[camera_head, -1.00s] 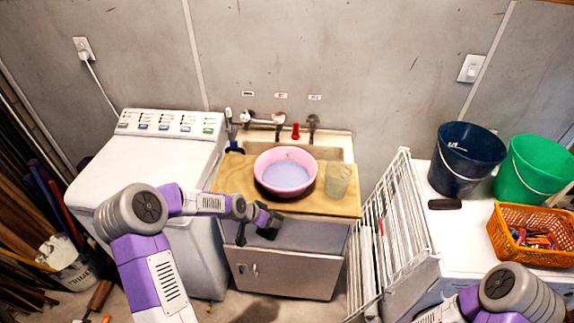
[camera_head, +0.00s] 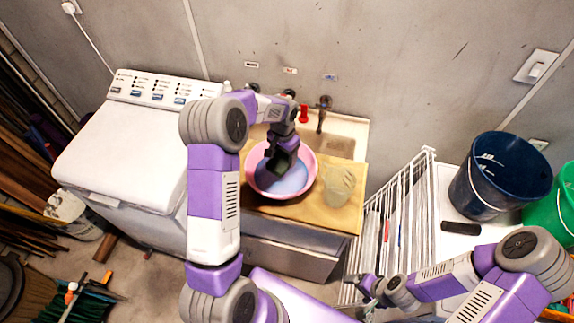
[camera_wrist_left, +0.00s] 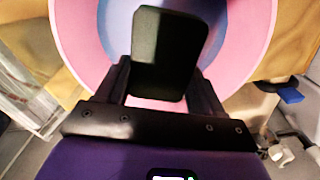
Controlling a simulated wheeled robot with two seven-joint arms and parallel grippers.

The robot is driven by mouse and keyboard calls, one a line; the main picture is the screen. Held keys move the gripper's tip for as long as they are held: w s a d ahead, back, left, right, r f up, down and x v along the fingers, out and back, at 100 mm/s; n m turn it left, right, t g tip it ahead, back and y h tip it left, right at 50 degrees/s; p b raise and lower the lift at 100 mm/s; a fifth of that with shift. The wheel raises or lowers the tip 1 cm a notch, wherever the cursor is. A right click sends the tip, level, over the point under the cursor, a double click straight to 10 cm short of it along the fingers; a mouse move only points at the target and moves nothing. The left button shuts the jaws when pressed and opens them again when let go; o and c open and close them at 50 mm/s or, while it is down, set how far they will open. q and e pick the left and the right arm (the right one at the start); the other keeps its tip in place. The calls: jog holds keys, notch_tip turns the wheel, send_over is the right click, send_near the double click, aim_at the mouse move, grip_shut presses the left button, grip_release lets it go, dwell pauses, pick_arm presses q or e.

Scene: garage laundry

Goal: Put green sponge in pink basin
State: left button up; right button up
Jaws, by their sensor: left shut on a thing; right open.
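The pink basin (camera_head: 312,172) stands on a wooden board over the sink, with a bluish inside. My left gripper (camera_head: 281,155) is over the basin, pointing down, and shut on the green sponge (camera_head: 284,163), which looks very dark. In the left wrist view the sponge (camera_wrist_left: 168,52) is between the two fingers, with the pink basin (camera_wrist_left: 252,40) behind and below it. I cannot tell whether the sponge touches the basin's bottom. My right gripper (camera_head: 368,288) is open and empty, low beside the drying rack.
A clear cup (camera_head: 339,186) stands right of the basin on the wooden board (camera_head: 295,213). Faucets are behind. The white washer (camera_head: 125,140) is at left. A white drying rack (camera_head: 405,205), a dark blue bucket (camera_head: 500,178) and a green bucket (camera_head: 565,200) are at right.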

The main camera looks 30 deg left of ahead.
aim_at(282, 158)
pick_arm(q)
jog(key=f, duration=0.3)
jog(key=shift+s, duration=0.35)
jog(key=shift+w+f, duration=0.15)
jog(key=shift+f, duration=2.15)
jog(key=o, duration=0.9)
jog(key=shift+o, duration=0.2)
jog(key=shift+r, duration=0.1)
notch_tip(282, 158, up, 12)
jog(key=shift+f, duration=0.1)
